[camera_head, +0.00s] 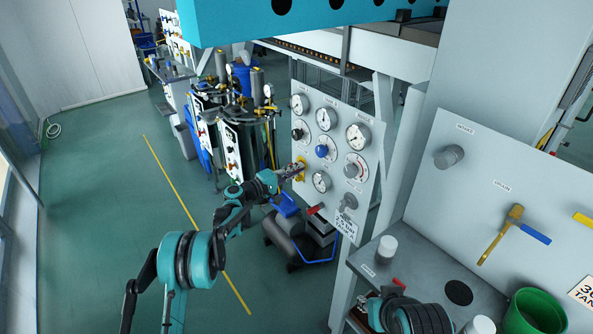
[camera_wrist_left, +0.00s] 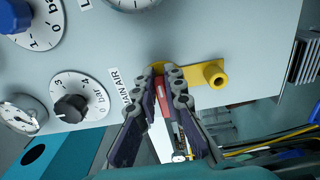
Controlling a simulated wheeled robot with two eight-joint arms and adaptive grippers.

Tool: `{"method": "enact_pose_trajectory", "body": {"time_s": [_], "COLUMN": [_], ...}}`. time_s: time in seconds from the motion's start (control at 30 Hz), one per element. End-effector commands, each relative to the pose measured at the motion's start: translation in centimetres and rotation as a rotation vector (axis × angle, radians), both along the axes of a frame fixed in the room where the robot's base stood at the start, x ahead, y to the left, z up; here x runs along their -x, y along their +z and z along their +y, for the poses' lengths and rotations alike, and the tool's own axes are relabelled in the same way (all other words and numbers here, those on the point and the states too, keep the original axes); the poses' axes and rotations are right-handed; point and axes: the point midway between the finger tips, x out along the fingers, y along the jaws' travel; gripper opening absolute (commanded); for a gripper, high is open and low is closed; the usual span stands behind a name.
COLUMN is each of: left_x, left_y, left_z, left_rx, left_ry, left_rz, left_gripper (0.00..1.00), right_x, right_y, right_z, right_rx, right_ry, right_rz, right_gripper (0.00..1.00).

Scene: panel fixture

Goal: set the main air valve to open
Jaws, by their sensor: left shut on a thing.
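The main air valve has a yellow plate (camera_head: 300,175) at the lower left of the upright gauge panel. In the left wrist view its yellow bracket (camera_wrist_left: 195,77) ends in a round yellow peg, beside a partly covered MAIN AIR label (camera_wrist_left: 119,86). My left gripper (camera_head: 289,172) is at this valve. In the left wrist view my left gripper (camera_wrist_left: 165,88) is shut on a red handle (camera_wrist_left: 161,92) in front of the yellow plate; the fingers hide most of it. Part of my right arm shows at the bottom right in the head view, but its fingers cannot be made out.
The gauge panel (camera_head: 330,115) carries several dials and knobs around the valve. A red-handled valve (camera_head: 315,209) and a grey knob (camera_head: 349,201) sit lower on it. A bench with a white jar (camera_head: 387,249) and green bucket (camera_head: 535,312) stands right. Floor is free at left.

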Motion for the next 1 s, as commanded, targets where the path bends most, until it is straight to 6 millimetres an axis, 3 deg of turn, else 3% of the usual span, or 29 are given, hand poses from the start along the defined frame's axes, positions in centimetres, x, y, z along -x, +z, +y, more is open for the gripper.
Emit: {"method": "enact_pose_trajectory", "body": {"time_s": [0.37,0.4,0.47,0.77,1.0], "left_x": [0.1,0.1,0.1,0.1,1.9], "left_y": [-0.2,-0.2,-0.2,-0.1,-0.1], "left_z": [0.0,0.0,0.0,0.1,2.8], "left_rx": [-0.006,-0.005,-0.005,-0.003,-0.003], "left_ry": [-0.002,-0.002,-0.002,-0.001,0.002], "left_rz": [-0.003,-0.002,-0.003,-0.003,-0.002], "left_gripper": [0.00,0.20,0.31,0.31,0.31], "right_x": [0.0,0.0,0.0,0.0,0.0], "right_y": [0.0,0.0,0.0,0.0,0.0], "right_z": [0.0,0.0,0.0,0.0,0.0], "right_rx": [0.000,0.000,0.000,0.000,0.000], "right_ry": [0.000,0.000,0.000,0.000,0.000], "right_rz": [0.000,0.000,0.000,0.000,0.000], "right_gripper": [0.31,0.31,0.31,0.31,0.31]}}
